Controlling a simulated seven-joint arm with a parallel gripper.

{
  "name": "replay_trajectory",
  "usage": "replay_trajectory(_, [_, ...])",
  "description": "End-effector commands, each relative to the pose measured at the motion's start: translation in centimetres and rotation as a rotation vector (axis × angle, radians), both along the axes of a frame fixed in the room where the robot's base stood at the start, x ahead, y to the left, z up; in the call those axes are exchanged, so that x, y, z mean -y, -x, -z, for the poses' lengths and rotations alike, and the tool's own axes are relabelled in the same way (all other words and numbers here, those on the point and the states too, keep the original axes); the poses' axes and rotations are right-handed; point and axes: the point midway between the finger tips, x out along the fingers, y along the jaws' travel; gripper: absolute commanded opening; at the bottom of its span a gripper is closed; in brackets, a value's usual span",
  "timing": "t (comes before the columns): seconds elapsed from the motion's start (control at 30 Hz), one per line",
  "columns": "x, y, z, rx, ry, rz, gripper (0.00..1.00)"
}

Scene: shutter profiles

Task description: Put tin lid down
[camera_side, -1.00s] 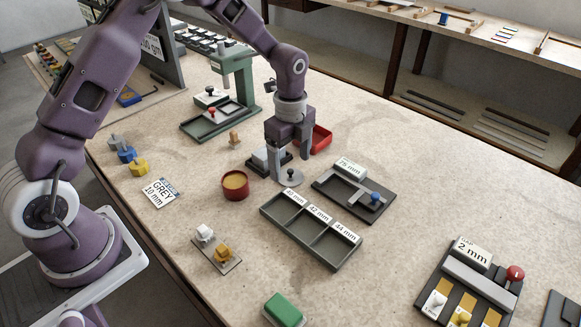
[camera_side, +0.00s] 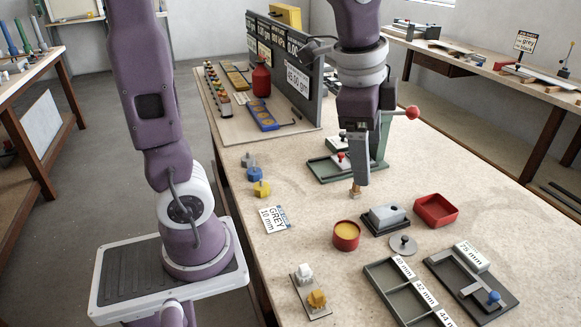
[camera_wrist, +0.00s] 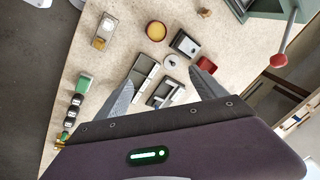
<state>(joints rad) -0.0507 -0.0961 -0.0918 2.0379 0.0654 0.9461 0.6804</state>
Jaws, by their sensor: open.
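The tin lid (camera_side: 403,245), a grey disc with a dark central knob, lies flat on the table. It also shows in the wrist view (camera_wrist: 170,61). The red tin (camera_side: 346,236) stands uncovered to its left in the side view, with yellow contents; the wrist view shows it too (camera_wrist: 155,31). My gripper (camera_side: 357,180) is raised above the table, empty, and apart from the lid. In the wrist view its two fingers (camera_wrist: 161,86) are spread wide, with nothing between them.
A grey block on a dark base (camera_side: 386,217) and a red tray (camera_side: 436,209) stand behind the lid. A three-part tray (camera_side: 388,276) and a gauge plate (camera_side: 468,283) lie in front. A green press (camera_side: 380,150) stands behind. A small tan peg (camera_side: 356,191) appears below my fingers.

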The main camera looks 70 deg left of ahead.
Motion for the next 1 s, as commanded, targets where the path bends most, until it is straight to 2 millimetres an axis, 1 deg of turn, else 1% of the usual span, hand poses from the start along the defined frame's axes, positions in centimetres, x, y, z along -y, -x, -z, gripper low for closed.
replay_trajectory(0.03, [-0.1, 3.3, -1.1, 0.064, 0.041, -0.133, 0.8])
replay_trajectory(0.07, [-0.1, 5.1, -1.3, 0.096, 0.073, -0.219, 0.8])
replay_trajectory(0.1, [-0.1, 7.3, -1.4, 0.133, 0.119, -0.324, 0.8])
replay_trajectory(0.2, [-0.1, 11.4, -0.7, 0.201, 0.226, -0.531, 0.8])
replay_trajectory(0.27, [0.0, 12.9, -0.2, 0.224, 0.275, -0.612, 0.8])
replay_trajectory(0.3, [0.0, 13.5, 0.0, 0.234, 0.299, -0.648, 0.82])
replay_trajectory(0.37, [0.1, 14.0, 0.3, 0.242, 0.321, -0.681, 0.83])
replay_trajectory(0.73, [0.1, 14.2, 0.4, 0.243, 0.325, -0.694, 0.83])
replay_trajectory(0.8, [0.1, 13.8, 0.2, 0.234, 0.331, -0.709, 0.83])
replay_trajectory(0.87, [0.1, 12.5, 0.0, 0.206, 0.347, -0.762, 0.83])
replay_trajectory(0.97, [0.2, 8.0, -0.1, 0.128, 0.381, -0.95, 0.83])
replay_trajectory(1.0, [0.4, 5.6, 0.4, 0.099, 0.386, -1.047, 0.83])
